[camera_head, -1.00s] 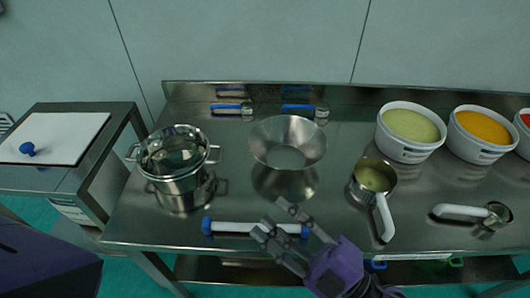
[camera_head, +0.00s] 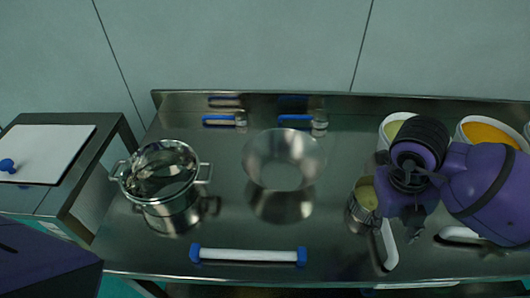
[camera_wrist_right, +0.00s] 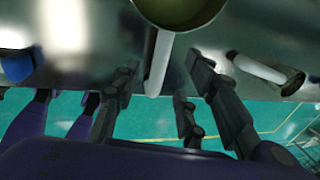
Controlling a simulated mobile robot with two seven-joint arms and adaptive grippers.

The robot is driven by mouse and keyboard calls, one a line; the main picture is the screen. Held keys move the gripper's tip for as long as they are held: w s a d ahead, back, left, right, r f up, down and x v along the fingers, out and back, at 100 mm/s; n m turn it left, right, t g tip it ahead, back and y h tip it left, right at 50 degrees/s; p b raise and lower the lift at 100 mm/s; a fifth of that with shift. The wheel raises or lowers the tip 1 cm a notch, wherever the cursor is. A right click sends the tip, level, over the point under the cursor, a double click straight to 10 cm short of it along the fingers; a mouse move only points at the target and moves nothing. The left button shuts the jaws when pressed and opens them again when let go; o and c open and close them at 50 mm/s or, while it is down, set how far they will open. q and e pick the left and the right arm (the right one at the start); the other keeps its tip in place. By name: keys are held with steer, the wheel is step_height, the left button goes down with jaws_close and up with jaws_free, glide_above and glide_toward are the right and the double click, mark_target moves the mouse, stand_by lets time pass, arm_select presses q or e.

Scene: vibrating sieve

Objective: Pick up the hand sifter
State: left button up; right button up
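A metal cup with a white handle (camera_head: 362,210), which looks like the hand sifter, stands on the steel table and holds yellow-green contents. My right gripper (camera_head: 404,226) is above its handle side, and my arm hides part of the cup and handle. In the right wrist view the cup (camera_wrist_right: 180,12) is at the top, with its white handle pointing down between the spread fingers of my right gripper (camera_wrist_right: 160,95). The fingers are open and apart from the handle. My left gripper is out of view.
A second white-handled tool (camera_head: 462,234) lies to the right, partly hidden by my arm. A metal bowl (camera_head: 284,160), a lidded pot (camera_head: 162,187) and a blue-ended roller (camera_head: 248,256) are to the left. Tubs of green (camera_head: 391,133) and orange (camera_head: 488,134) contents stand behind.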

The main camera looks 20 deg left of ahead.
mark_target(388, 231)
steer(key=x, duration=0.6)
steer(key=shift+w+f, duration=0.1)
steer(key=shift+w, duration=0.15)
steer(key=shift+a, duration=0.1)
steer(key=shift+c, duration=0.4)
jaws_close()
